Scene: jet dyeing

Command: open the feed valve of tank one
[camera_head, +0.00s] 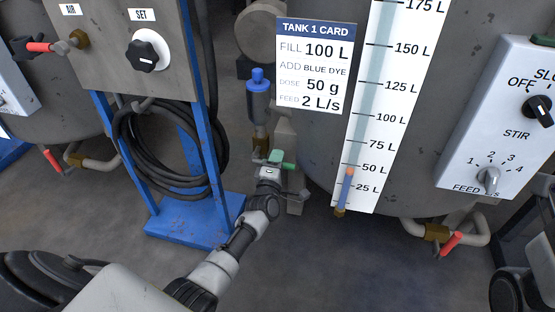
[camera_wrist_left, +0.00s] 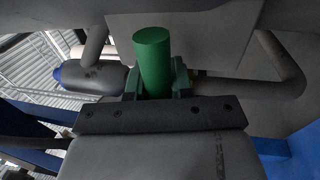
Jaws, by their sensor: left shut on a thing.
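The green valve handle (camera_head: 283,165) sits low on the pipework beside tank one, below a blue-topped fitting (camera_head: 257,95). My left gripper (camera_head: 271,162) reaches it from the front. In the left wrist view the green handle (camera_wrist_left: 153,62) stands between the two fingers of my left gripper (camera_wrist_left: 156,84), which are shut on it. The fingers and gripper body hide its lower part. Tank one (camera_head: 312,150) carries a card and a litre scale (camera_head: 375,95). My right gripper is not in view.
A blue stand (camera_head: 190,215) with a coiled black hose (camera_head: 160,150) is left of my arm. A control panel (camera_head: 500,120) with STIR and FEED knobs is at right. Red-handled valves (camera_head: 452,243) sit low on nearby pipes. Grey floor is open in front.

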